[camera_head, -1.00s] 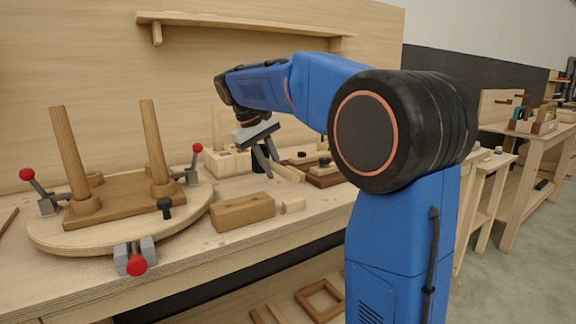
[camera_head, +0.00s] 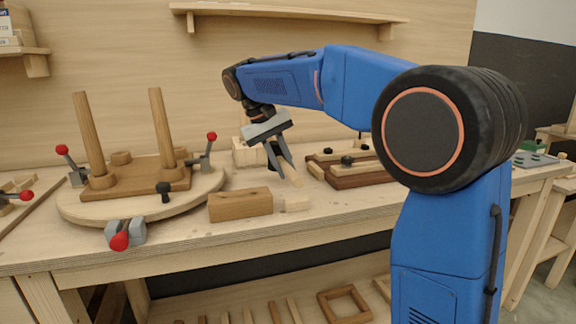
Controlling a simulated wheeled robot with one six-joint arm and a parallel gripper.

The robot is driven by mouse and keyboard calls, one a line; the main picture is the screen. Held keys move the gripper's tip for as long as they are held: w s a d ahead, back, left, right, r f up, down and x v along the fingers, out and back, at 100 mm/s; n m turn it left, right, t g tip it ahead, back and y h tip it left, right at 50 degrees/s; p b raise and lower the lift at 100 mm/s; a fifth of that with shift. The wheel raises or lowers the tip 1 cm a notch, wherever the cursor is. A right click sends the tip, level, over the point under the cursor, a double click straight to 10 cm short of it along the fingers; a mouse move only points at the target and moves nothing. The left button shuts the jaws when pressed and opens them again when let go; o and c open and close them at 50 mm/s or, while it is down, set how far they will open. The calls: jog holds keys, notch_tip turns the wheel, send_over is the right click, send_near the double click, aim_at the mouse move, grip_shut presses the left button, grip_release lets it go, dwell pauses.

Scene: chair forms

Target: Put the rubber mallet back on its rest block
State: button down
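My gripper (camera_head: 286,169) points down over the bench, with its two grey fingers spread apart. What looks like the rubber mallet, a black head (camera_head: 273,155) with a pale wooden handle (camera_head: 295,179), is at the fingers and partly hidden by them. I cannot tell whether the fingers touch it, and no grip shows. I cannot tell for sure which block is the rest block.
A round board (camera_head: 78,211) with two upright dowels and red-knobbed clamps fills the bench's left. A pale block with holes (camera_head: 243,152) stands behind my gripper. Brown pieces with black knobs (camera_head: 352,180) lie to the right. The bench's front strip (camera_head: 330,225) is clear.

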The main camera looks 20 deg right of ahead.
jog(key=shift+f, duration=0.2)
jog(key=shift+f, duration=1.45)
jog(key=shift+f, duration=0.1)
jog(key=c, duration=1.5)
grip_release()
jog(key=shift+c, duration=0.2)
jog(key=shift+f, duration=0.1)
